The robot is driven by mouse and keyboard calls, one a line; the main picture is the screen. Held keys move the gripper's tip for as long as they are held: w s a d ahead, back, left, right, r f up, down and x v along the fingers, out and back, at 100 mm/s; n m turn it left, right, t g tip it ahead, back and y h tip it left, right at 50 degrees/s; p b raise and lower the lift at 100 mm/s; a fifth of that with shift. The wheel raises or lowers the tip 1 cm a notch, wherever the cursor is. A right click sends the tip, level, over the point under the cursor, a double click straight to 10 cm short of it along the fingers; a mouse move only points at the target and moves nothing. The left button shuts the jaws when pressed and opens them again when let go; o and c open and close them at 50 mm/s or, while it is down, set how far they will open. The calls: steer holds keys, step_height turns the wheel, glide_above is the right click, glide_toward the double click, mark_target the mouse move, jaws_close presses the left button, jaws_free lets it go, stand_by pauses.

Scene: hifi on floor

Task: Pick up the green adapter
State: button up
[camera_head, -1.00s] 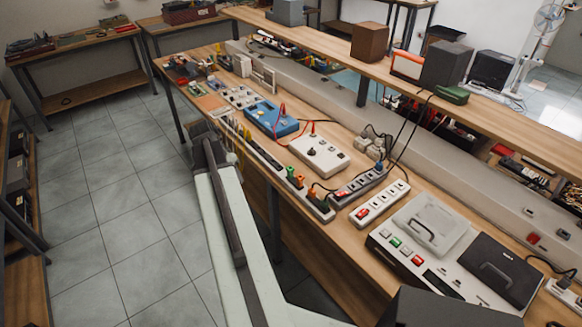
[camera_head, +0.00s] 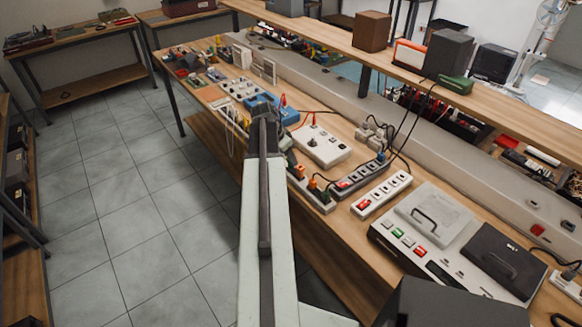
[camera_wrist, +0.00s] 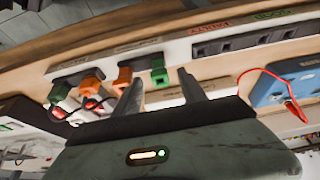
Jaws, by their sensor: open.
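A small green adapter (camera_wrist: 159,71) sits in a white power strip (camera_wrist: 180,56) in the wrist view. It is at the right end of a row of plugs, just beyond my fingertips and between them in the picture. I cannot tell how far the fingers are from the adapter. In the head view my dark gripper (camera_head: 267,112) is over the bench edge, and my arm hides much of the strip.
Orange plugs (camera_wrist: 122,77) stand close to the left of the adapter. A blue box (camera_wrist: 290,85) with a red lead is to the right. A beige box (camera_head: 322,146) and more power strips (camera_head: 381,194) lie on the bench. A green case (camera_head: 455,84) is on the shelf.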

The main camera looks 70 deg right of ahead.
steer(key=b+x, duration=0.1)
steer(key=x, duration=0.1)
steer(key=b+x, duration=0.1)
steer(key=shift+w+f, duration=0.15)
steer(key=shift+f, duration=0.25)
steer(key=shift+r, duration=0.2)
steer(key=shift+c, duration=0.3)
jaws_close()
steer(key=shift+r, duration=0.1)
step_height(320, 180, up, 10)
steer(key=p, duration=1)
